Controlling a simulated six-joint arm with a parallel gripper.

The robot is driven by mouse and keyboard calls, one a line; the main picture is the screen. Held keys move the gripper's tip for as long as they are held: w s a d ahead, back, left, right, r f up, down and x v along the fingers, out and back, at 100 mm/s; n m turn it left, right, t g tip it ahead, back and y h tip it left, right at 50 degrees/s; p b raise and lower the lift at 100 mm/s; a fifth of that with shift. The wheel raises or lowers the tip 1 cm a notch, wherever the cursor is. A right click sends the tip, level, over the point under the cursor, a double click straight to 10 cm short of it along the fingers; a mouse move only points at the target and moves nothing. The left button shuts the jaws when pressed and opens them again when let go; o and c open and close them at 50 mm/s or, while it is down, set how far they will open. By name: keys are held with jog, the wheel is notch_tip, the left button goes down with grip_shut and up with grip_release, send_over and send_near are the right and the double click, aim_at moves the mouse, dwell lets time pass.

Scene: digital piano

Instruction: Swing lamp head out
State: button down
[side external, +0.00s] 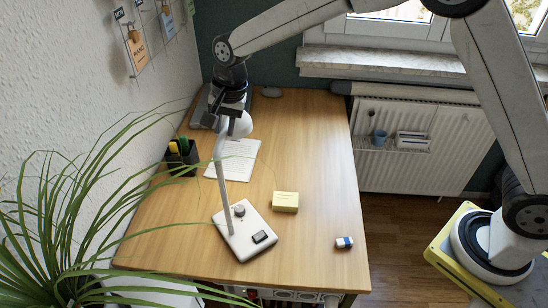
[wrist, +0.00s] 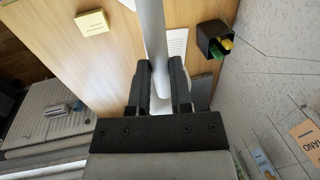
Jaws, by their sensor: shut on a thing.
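The desk lamp has a white base (side external: 240,238) with a dark knob and a small black switch, standing near the front of the wooden desk. A pale post (side external: 220,165) rises from it. The white lamp head (side external: 242,126) is high at the post's upper end, partly hidden by my gripper (side external: 229,112). In the wrist view my gripper (wrist: 160,75) is shut with the pale lamp arm (wrist: 154,30) between its two black fingers. The exact contact is partly hidden there.
A yellow block (side external: 285,202) and a white-and-blue eraser (side external: 344,242) lie on the desk (side external: 310,150). A black pen cup (side external: 181,158) and a printed sheet (side external: 237,160) are near the wall. Plant leaves (side external: 70,220) reach over the left edge. The desk's right side is largely clear.

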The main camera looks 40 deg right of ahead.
jog(key=shift+s+d+m+t+h, duration=0.1)
jog(key=shift+s+d+m+h, duration=0.2)
jog(key=shift+s+m, duration=1)
jog(key=shift+s+d+m+t+h, duration=0.1)
jog(key=shift+s+d+m+h, duration=0.35)
jog(key=shift+m, duration=1.5)
jog(key=shift+s+d+m+t+h, duration=0.15)
jog(key=shift+s+m, duration=0.85)
jog(key=shift+m, duration=0.65)
jog(key=c, duration=0.5)
grip_release()
jog(key=shift+c, duration=0.2)
jog(key=shift+r, duration=0.1)
jog(key=v, duration=0.7)
jog(key=shift+r, duration=0.3)
jog(key=shift+s, duration=0.15)
